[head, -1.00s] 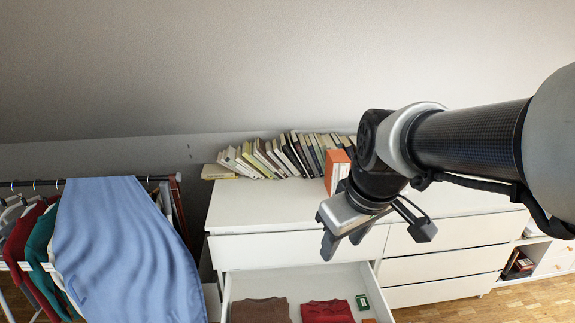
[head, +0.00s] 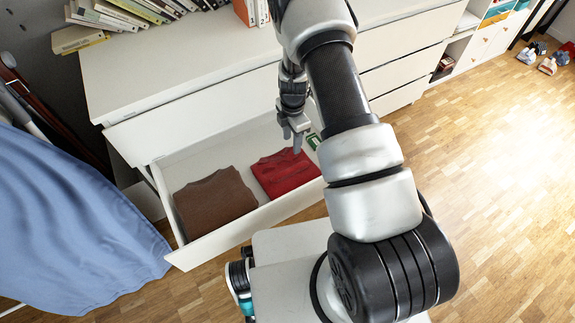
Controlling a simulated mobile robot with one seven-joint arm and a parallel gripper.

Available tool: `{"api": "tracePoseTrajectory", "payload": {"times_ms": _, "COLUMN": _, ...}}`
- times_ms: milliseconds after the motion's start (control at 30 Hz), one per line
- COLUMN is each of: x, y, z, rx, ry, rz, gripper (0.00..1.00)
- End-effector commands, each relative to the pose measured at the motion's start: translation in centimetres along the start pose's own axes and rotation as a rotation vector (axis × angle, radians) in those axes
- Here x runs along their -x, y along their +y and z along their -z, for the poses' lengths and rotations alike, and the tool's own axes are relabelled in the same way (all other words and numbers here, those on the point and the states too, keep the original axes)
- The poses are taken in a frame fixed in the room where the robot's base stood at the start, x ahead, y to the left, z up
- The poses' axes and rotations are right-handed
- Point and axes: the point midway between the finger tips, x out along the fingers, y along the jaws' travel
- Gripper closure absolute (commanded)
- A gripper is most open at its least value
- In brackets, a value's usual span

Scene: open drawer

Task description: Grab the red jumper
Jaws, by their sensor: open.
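The red jumper (head: 284,174) lies folded flat in the right part of the open white drawer (head: 217,240), in the head view. My gripper (head: 293,141) points down over the jumper's back edge, with its fingertips overlapping that edge in the picture. It is open and holds nothing that I can see. I cannot tell how far above the cloth the fingertips are. My arm passes close to the jumper's right side.
A folded brown jumper (head: 214,207) lies left of the red one. The white dresser (head: 190,70) stands behind, with books (head: 125,14) on top. A blue cloth (head: 70,220) hangs at left.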

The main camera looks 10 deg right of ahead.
Motion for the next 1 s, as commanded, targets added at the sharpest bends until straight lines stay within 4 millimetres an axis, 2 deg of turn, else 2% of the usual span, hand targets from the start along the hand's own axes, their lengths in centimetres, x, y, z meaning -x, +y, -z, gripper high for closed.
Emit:
{"api": "tracePoseTrajectory", "payload": {"times_ms": 167, "x": -2.9, "y": -0.2, "z": 0.0, "rx": 0.010, "ry": -0.001, "rz": 0.005, "gripper": 0.58}}
{"api": "tracePoseTrajectory", "payload": {"times_ms": 500, "x": -10.2, "y": -0.1, "z": 0.0, "rx": 0.008, "ry": -0.001, "rz": 0.004, "gripper": 0.58}}
{"api": "tracePoseTrajectory", "payload": {"times_ms": 600, "x": -11.6, "y": -0.1, "z": 0.0, "rx": 0.008, "ry": -0.001, "rz": 0.003, "gripper": 0.58}}
{"api": "tracePoseTrajectory", "payload": {"times_ms": 833, "x": -13.0, "y": -0.1, "z": 0.1, "rx": 0.009, "ry": -0.001, "rz": 0.003, "gripper": 0.58}}
{"api": "tracePoseTrajectory", "payload": {"times_ms": 1000, "x": -15.8, "y": -0.1, "z": 0.4, "rx": 0.009, "ry": -0.002, "rz": 0.004, "gripper": 0.58}}
